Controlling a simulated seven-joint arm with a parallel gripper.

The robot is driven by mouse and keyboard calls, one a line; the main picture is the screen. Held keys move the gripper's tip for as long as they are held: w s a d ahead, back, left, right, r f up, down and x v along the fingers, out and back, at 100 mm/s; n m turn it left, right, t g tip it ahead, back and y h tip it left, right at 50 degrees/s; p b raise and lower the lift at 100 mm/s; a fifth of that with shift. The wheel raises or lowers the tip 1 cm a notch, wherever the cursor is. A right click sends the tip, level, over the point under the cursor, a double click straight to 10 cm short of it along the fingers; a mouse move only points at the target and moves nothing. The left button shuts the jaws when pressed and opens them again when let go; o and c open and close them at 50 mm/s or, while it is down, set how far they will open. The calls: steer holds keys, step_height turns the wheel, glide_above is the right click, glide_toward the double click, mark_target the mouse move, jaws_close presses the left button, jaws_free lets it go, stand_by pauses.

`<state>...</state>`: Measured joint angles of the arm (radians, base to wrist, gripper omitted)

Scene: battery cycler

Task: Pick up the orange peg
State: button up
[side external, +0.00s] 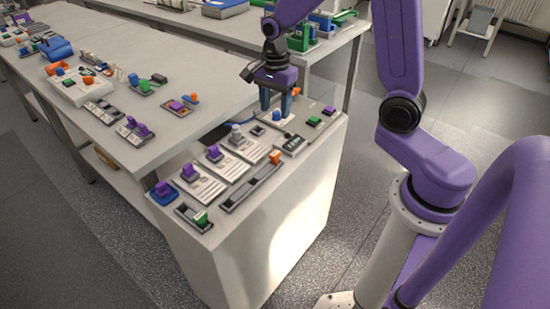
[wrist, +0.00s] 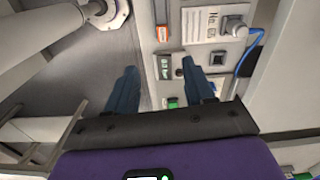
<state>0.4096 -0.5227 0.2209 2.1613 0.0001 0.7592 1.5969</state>
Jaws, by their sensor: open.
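Several small orange pieces show in the side external view, and I cannot tell for sure which is the orange peg. One orange piece (side external: 296,91) shows just right of my gripper (side external: 275,112), partly behind a finger. An orange block (side external: 275,157) stands at the end of a slotted dark strip on the near bench; an orange block (wrist: 162,33) also shows in the wrist view, ahead of my gripper (wrist: 159,67). Another orange piece (side external: 193,98) is on the left table. My gripper is open, fingers pointing down over the far end of the near bench, with nothing visibly held.
A panel with green (side external: 313,121) and purple (side external: 329,110) pieces lies right of my gripper. Cards with purple clips (side external: 214,153) and a grey connector (side external: 236,131) with blue cable (wrist: 249,50) lie nearby. The bench's right edge drops to the floor.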

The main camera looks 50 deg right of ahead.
steer(key=m, duration=0.1)
glide_toward(275, 153)
step_height(275, 153, down, 10)
steer(key=shift+f, duration=0.2)
stand_by(0.7)
jaws_close()
